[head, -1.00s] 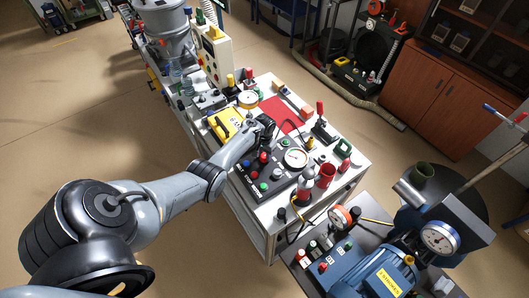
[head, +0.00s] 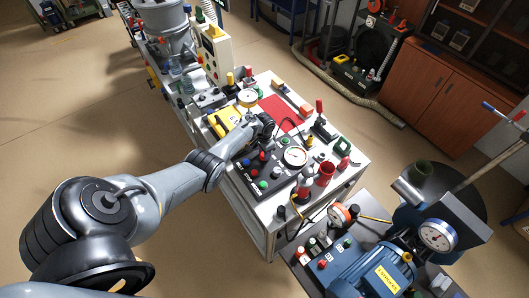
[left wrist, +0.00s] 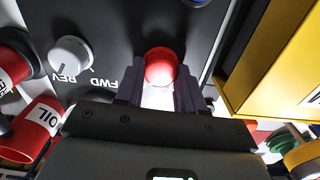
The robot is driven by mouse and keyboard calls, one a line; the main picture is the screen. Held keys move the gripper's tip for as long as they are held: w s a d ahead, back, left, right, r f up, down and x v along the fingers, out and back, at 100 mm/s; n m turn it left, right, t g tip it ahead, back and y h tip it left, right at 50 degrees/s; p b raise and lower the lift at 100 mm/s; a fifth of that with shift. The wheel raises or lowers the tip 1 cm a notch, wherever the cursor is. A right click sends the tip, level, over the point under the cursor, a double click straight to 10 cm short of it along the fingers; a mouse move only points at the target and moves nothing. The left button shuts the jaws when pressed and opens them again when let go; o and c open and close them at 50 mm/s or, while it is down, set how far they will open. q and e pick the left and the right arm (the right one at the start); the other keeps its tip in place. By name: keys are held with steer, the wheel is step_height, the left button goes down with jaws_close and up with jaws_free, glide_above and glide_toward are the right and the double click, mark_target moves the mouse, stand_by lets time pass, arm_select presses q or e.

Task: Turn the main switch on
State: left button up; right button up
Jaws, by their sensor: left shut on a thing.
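A black control panel (head: 250,182) with coloured buttons and a round gauge (head: 295,157) lies on the white workbench. My left gripper (head: 266,128) reaches down at the panel's far end. In the left wrist view, my left gripper (left wrist: 159,92) is shut on a red round-topped switch knob (left wrist: 161,62), with one finger on each side. No label for this knob shows, so I cannot read whether it is the main switch or its position. A white rotary knob (left wrist: 69,57) marked REV and FWD sits to its left. My right gripper is not in view.
A yellow case (head: 226,121) lies close beside the gripper; a yellow edge (left wrist: 275,60) shows at right in the wrist view. A red can (left wrist: 38,125) marked OIL is at left there. A red mat (head: 281,114) lies behind the gripper. A blue motor (head: 375,272) stands at front right.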

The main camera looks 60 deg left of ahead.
arm_select(q)
steer(key=o, duration=1)
steer(key=shift+r, duration=0.3)
step_height(320, 180, up, 10)
steer(key=p, duration=0.3)
steer(key=shift+r, duration=0.1)
